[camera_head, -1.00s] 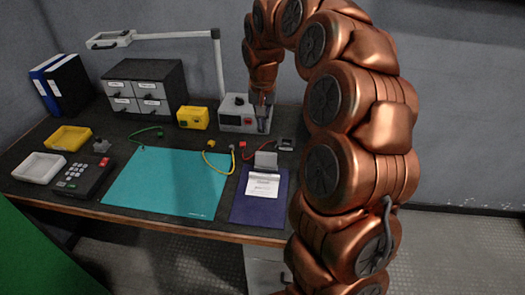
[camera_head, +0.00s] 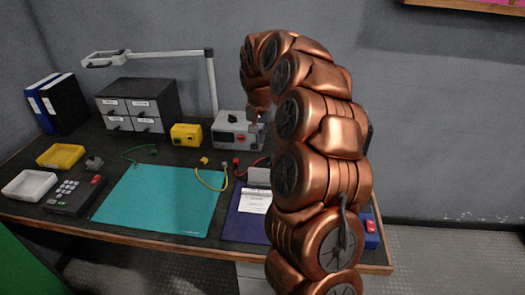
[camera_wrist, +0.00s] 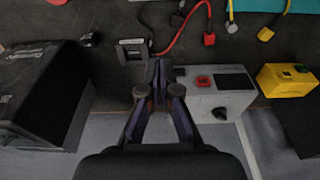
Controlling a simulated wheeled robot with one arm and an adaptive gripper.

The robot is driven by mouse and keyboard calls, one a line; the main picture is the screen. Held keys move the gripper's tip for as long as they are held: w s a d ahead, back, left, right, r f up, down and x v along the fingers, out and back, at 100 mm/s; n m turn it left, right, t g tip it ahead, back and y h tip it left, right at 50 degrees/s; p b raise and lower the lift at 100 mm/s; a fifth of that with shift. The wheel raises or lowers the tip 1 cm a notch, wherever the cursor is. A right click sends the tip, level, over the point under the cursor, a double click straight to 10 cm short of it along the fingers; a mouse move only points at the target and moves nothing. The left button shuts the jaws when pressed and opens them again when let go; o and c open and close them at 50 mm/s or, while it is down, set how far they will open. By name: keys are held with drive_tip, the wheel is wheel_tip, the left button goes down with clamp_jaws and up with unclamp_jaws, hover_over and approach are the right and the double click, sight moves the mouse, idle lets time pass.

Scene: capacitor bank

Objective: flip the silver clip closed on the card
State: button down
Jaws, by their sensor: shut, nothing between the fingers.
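The silver clip (camera_head: 258,176) stands raised at the top of a blue clipboard (camera_head: 236,228) in the head view. The white card (camera_head: 255,201) lies just below the clip on the clipboard. My arm covers the clipboard's right side. My gripper is mostly hidden by my arm in the head view, near the grey instrument box and behind the clip, well apart from it. In the wrist view my gripper (camera_wrist: 158,80) is shut and empty, over the table's back edge beside the grey box. Neither clip nor card can be made out there.
The grey instrument box (camera_head: 228,132) and yellow box (camera_head: 186,134) stand at the back. A red lead (camera_wrist: 182,40) and a small grey device (camera_wrist: 131,50) lie near my fingers. The teal mat (camera_head: 155,202) is clear. A black box (camera_wrist: 35,85) is at the left in the wrist view.

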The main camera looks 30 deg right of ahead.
sight(259, 176)
drive_tip(key=f, duration=0.6)
drive_tip(key=w+f+p, duration=0.1)
drive_tip(key=f, duration=0.2)
drive_tip(key=shift+d+f, duration=0.3)
drive_tip(key=shift+d, duration=0.1)
drive_tip(key=shift+s+a+r, duration=0.3)
drive_tip(key=shift+s+a, duration=0.1)
drive_tip(key=shift+s, duration=0.15)
drive_tip(key=shift+s+a+r+p, duration=0.15)
drive_tip(key=shift+s+a+p, duration=0.2)
drive_tip(key=shift+s+a, duration=0.5)
